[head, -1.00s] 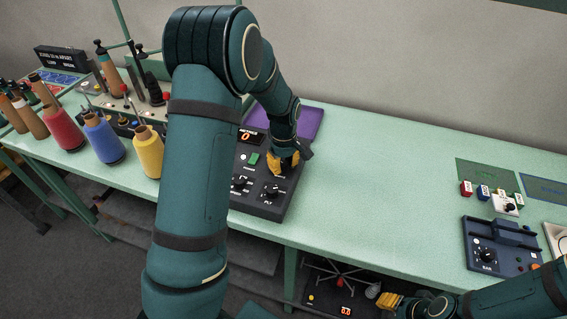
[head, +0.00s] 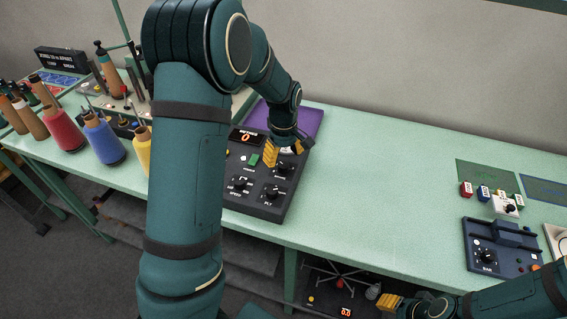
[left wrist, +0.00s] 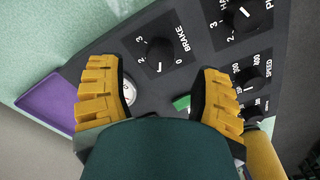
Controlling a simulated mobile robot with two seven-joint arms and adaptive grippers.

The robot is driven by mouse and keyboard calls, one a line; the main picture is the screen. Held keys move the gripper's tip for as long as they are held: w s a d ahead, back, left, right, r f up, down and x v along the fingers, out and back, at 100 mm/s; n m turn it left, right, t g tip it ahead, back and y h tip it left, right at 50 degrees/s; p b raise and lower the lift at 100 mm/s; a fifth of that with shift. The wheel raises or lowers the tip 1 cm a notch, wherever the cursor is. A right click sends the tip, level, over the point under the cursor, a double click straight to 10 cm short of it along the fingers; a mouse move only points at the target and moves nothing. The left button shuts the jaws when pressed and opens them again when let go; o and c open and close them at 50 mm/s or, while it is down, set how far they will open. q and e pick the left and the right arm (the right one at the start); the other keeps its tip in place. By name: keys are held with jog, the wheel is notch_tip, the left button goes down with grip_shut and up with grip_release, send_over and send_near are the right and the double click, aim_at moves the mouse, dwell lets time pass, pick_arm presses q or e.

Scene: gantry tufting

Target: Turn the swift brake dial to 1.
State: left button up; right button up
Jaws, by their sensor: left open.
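The brake dial (left wrist: 159,56) is a black knob on a dark control panel (left wrist: 205,50), lettered BRAKE in the left wrist view. Its white mark points between the 0 and the 2; I cannot read a 1 there. In the head view the dial (head: 284,168) is at the panel's right side. My left gripper (head: 286,150) is open and empty just above and behind the dial, apart from it. In the left wrist view its yellow fingers (left wrist: 162,78) stand either side of the dial. My right gripper (head: 389,302) is low at the table's front edge; its opening is unclear.
Other knobs (head: 240,183) and a green button (head: 254,160) share the panel. A purple pad (head: 300,118) lies behind it. Yarn cones (head: 103,140) stand at left. A dark blue device (head: 500,247) is at right. The table between is clear.

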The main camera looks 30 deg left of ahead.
aim_at(283, 165)
pick_arm(q)
notch_tip(283, 165, up, 8)
dwell(0.8)
